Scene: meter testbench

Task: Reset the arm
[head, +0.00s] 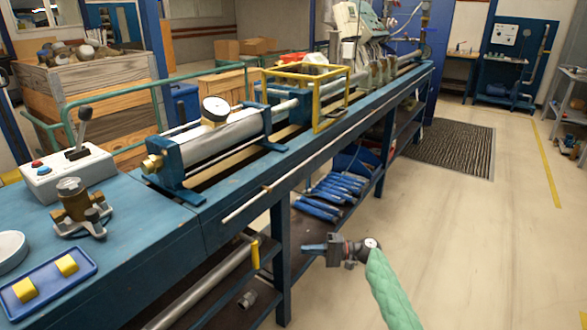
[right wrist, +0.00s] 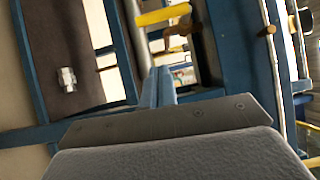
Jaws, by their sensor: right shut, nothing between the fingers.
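My right gripper (head: 312,249) is in the lower middle of the head view, in front of the blue bench's (head: 168,215) front side and below its top. Its arm, in a green sleeve, comes in from the lower right. Its fingers point left and are shut with nothing between them. In the right wrist view the two blue fingers (right wrist: 158,88) stand close together at the middle, over the bench's lower frame. My left gripper and arm are not in the head view.
On the bench are a control box (head: 66,172) with a lever, a brass valve (head: 80,208), a blue tray (head: 48,283) with yellow blocks and a long cylinder with a gauge (head: 215,110). Blue tools (head: 330,193) lie on a lower shelf. The floor (head: 480,240) at right is clear.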

